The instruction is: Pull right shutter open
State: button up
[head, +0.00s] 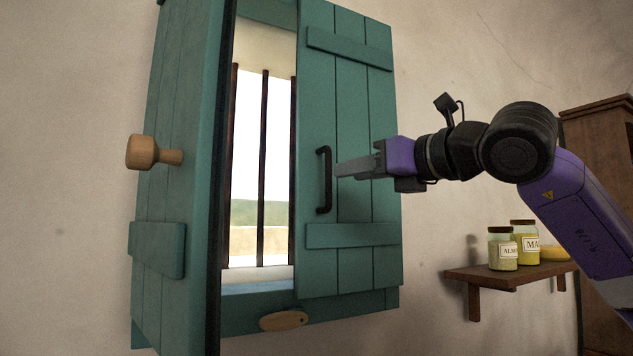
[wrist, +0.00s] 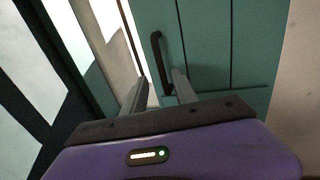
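The right shutter (head: 350,130) is a teal plank panel covering the right part of the window. A black vertical bar handle (head: 324,180) is near its left edge. In the wrist view, the right shutter (wrist: 225,50) and its handle (wrist: 158,55) show ahead of my fingers. My gripper (head: 342,170) is just right of the handle in the head view, its fingers pointing left. In the wrist view, my gripper (wrist: 160,82) is open, fingers apart, and the handle's lower part appears between the fingertips. I cannot tell whether a finger touches it.
The left shutter (head: 170,90) stands swung outward with a wooden knob (head: 143,152). Dark bars (head: 264,150) cross the opening. A wooden oval piece (head: 284,321) is at the bottom of the frame. A shelf (head: 490,275) with jars (head: 503,250) is at lower right, near a wooden cabinet (head: 600,130).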

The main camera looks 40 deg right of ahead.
aim_at(329, 201)
jog(key=w, duration=0.2)
jog(key=w+p, duration=0.1)
jog(key=w, duration=0.2)
jog(key=w+p, duration=0.1)
jog(key=w, duration=0.2)
jog(key=shift+d+r, duration=0.2)
jog(key=shift+d, duration=0.15)
jog(key=shift+s, duration=0.1)
grip_shut()
dwell(1.0)
